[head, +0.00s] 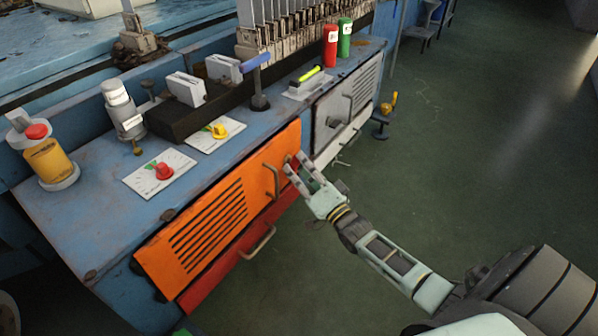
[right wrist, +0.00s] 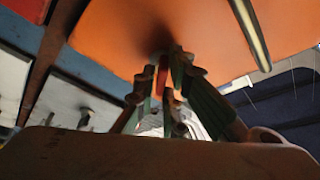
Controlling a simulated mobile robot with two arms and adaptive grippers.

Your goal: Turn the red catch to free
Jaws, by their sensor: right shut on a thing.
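The red catch (right wrist: 163,74) shows in the right wrist view as a small red piece at the edge of the orange door (right wrist: 130,35). My right gripper (right wrist: 165,88) is shut on it, with the fingers on either side. In the head view the right gripper (head: 295,166) is at the upper right corner of the orange door (head: 205,228), right of its upright handle (head: 277,181). The fingers hide most of the catch there, so its turn angle cannot be told. My left gripper is not in view.
The blue bench top (head: 80,205) holds a yellow bottle (head: 50,161), a white card with a red knob (head: 163,171), a card with a yellow knob (head: 217,130), and red and green cylinders. A grey door (head: 333,112) stands right of the orange one.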

